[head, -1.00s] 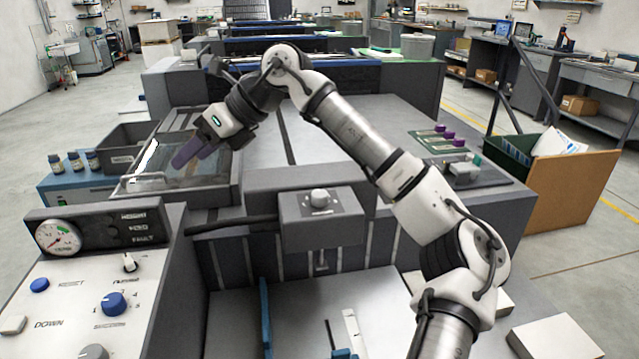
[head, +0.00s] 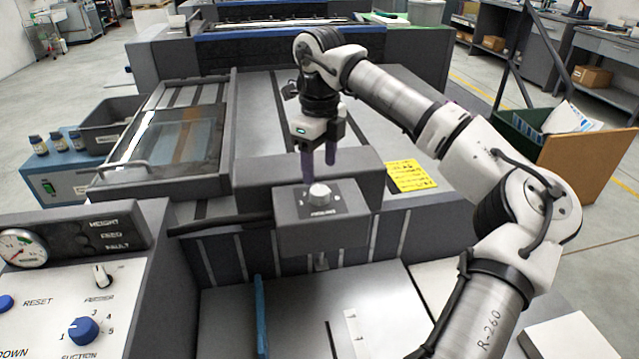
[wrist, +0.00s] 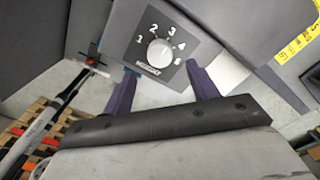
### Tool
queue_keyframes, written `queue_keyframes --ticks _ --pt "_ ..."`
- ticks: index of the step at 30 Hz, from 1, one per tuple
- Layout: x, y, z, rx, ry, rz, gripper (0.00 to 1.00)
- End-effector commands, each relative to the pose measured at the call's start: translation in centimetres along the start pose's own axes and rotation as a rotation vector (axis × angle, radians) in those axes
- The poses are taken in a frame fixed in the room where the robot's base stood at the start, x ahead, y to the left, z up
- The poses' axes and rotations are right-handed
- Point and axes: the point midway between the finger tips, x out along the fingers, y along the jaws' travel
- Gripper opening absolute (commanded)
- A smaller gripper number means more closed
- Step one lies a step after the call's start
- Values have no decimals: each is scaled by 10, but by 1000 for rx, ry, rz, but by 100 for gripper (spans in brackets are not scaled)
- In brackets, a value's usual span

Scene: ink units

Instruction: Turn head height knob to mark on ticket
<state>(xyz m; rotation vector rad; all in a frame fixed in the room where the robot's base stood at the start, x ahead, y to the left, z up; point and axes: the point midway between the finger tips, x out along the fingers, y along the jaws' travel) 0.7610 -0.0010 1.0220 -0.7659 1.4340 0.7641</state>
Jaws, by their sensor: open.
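A round pale knob (head: 320,195) sits on a dark dial plate on the grey box at the front of the machine. In the wrist view the knob (wrist: 160,53) is ringed by white numbers; its pointer setting is too small to tell. A yellow ticket (head: 411,176) lies right of the box; its writing is unreadable, and part of it shows in the wrist view (wrist: 297,45). My gripper (head: 319,171) points down just above and behind the knob, open and empty. In the wrist view its two dark fingers are spread on either side below the knob, apparently apart from it.
A control panel with a blue suction knob (head: 83,331) and a gauge (head: 21,248) stands at the front left. A glazed tray (head: 165,145) with a handle is left of the box.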

Motion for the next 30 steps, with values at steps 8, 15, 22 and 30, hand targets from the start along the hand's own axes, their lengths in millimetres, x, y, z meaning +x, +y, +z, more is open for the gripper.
queue_keyframes --ticks 8,15,22,30 --pt "46 0 0 -1 -1 2 59" --pt "60 1 1 -1 -2 0 59" --pt "61 0 1 -1 -2 0 59" --pt "60 1 1 -1 -2 1 23"
